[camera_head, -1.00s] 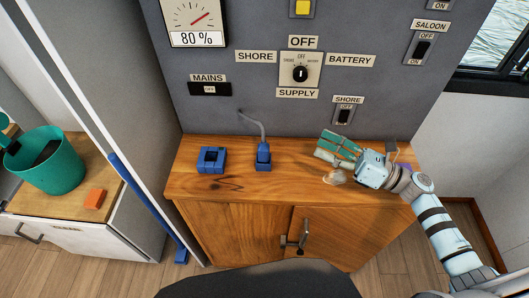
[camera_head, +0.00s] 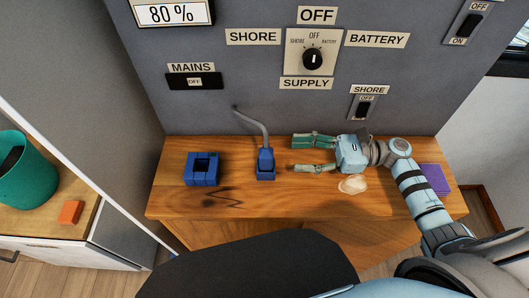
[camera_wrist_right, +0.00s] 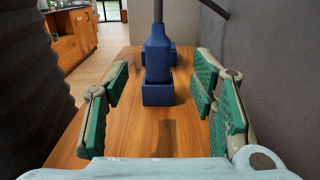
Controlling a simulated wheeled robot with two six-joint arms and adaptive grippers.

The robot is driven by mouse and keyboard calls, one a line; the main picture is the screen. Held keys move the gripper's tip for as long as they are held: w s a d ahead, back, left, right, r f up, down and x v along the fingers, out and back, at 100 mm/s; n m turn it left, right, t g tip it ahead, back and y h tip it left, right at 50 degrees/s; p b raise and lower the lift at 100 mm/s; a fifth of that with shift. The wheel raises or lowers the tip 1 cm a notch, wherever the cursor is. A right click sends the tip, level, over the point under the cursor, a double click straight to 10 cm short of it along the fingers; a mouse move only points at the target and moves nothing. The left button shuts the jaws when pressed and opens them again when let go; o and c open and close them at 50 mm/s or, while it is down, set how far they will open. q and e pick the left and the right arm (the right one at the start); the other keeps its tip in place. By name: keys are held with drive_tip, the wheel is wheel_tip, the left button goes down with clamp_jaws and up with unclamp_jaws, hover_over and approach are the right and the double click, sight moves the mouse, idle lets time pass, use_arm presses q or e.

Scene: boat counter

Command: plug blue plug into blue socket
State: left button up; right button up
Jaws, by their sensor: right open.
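The blue plug (camera_head: 265,157) stands upright in a small blue holder (camera_head: 265,175) on the wooden counter, its grey cable running up to the panel. The blue socket (camera_head: 202,168), a square block with a dark opening, sits on the counter left of it. My right gripper (camera_head: 297,154) is open and empty just right of the plug, fingers pointing left at it. In the right wrist view the plug (camera_wrist_right: 157,58) and holder (camera_wrist_right: 157,94) lie ahead, centred between the spread fingers; the socket is mostly hidden behind them. My left gripper is not in view.
A pale shell-like object (camera_head: 353,184) lies in front of my right gripper. A purple block (camera_head: 435,178) is at the counter's right end. The grey switch panel (camera_head: 225,105) rises behind. The counter (camera_head: 290,212) is clear in front of the plug.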

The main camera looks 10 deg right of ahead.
sight(266, 153)
drive_tip(key=a, duration=0.1)
drive_tip(key=a+p, duration=0.1)
drive_tip(key=a, duration=0.1)
drive_tip(key=shift+w+a+r, duration=0.15)
drive_tip(key=shift+a+r, duration=0.05)
drive_tip(key=shift+r, duration=0.2)
drive_tip(key=x, duration=0.1)
drive_tip(key=p+x, duration=0.1)
drive_tip(key=x, duration=0.1)
drive_tip(key=p+x, duration=0.1)
drive_tip(key=x, duration=0.1)
drive_tip(key=shift+w+a, duration=0.15)
drive_tip(key=shift+w, duration=0.2)
drive_tip(key=shift+a+f, duration=0.1)
drive_tip(key=shift+a, duration=0.1)
drive_tip(key=shift+s, duration=0.15)
drive_tip(key=shift+c, duration=0.8)
clamp_jaws()
use_arm(q)
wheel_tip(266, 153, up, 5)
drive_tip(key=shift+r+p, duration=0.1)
drive_tip(key=shift+p, duration=0.55)
use_arm(e)
wheel_tip(266, 153, up, 20)
